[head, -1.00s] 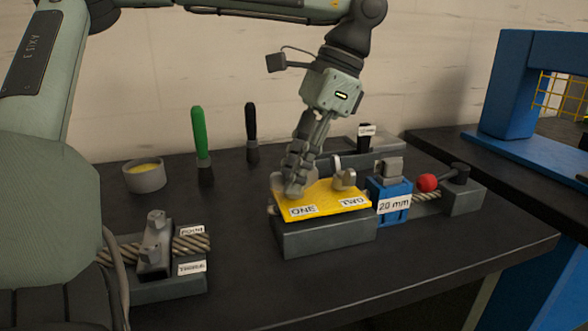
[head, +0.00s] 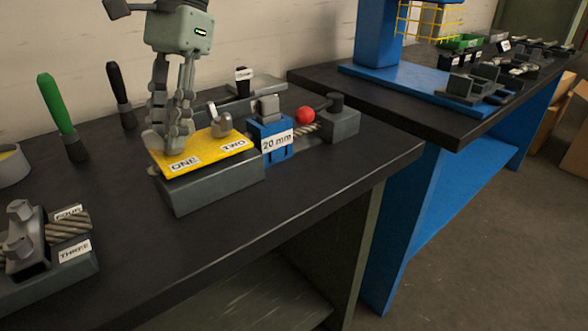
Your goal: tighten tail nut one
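A yellow plate (head: 205,153) labelled ONE and TWO lies on a grey block (head: 215,188). My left gripper (head: 167,140) points down with its fingertips at the plate's left end, just behind the ONE label (head: 184,163). The fingers hide whatever sits there, so tail nut one cannot be made out, nor whether they are shut on it. A grey nut on a stud (head: 224,122) stands uncovered behind the TWO label. My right gripper is not in view.
A blue block marked 20 mm (head: 271,145) and a red ball (head: 305,115) are to the right. The THREE and FOUR fixture (head: 60,268) is front left. Green (head: 55,105) and black (head: 118,82) handled tools stand behind.

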